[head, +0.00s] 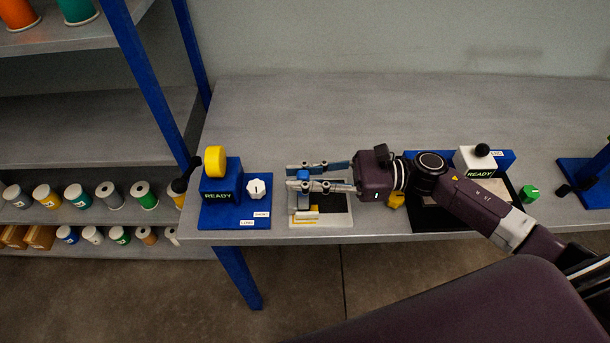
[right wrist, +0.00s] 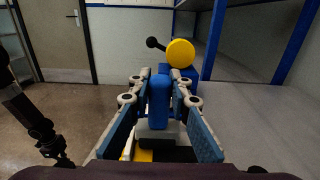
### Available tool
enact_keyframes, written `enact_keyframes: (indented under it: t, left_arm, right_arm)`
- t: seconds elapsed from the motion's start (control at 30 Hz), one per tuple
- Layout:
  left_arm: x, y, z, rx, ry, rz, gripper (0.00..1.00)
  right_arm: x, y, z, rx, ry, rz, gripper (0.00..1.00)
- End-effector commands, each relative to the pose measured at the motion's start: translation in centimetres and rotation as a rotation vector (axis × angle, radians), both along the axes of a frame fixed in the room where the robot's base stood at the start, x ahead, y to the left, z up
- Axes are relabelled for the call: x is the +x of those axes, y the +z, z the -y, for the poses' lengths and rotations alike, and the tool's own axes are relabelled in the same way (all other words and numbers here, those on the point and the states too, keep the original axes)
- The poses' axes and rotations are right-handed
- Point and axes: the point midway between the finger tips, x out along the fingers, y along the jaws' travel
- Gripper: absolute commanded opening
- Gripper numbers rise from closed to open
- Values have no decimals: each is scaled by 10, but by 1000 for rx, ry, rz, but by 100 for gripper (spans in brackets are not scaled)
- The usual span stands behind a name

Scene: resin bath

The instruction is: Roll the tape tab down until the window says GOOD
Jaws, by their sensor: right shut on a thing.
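My right gripper (head: 301,175) is shut on an upright blue handle (right wrist: 160,95), which shows between the fingertips in both views. The handle stands over a light plate (head: 342,221) with a dark area on its right. The lower end of the handle is partly hidden by the fingers. No window reading GOOD shows. A dark jointed arm, seemingly my left, hangs at the left of the right wrist view; its gripper (right wrist: 58,155) is too small to read.
Another READY unit (head: 477,161) stands behind my right arm. A green knob (head: 529,193) is farther right. The bench back is clear.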

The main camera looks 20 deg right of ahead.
Motion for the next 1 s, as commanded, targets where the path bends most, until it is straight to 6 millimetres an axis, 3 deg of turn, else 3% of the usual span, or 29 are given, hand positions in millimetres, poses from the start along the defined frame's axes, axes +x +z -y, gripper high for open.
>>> enact_keyframes:
  t: [0.53,1.0]
  left_arm:
    - [0,-1,0,0,-1,0,0]
    - [0,-8,0,0,-1,0,0]
  right_arm:
    - [1,0,-5,0,-1,0,0]
    - [-2,-1,8,0,-2,-1,0]
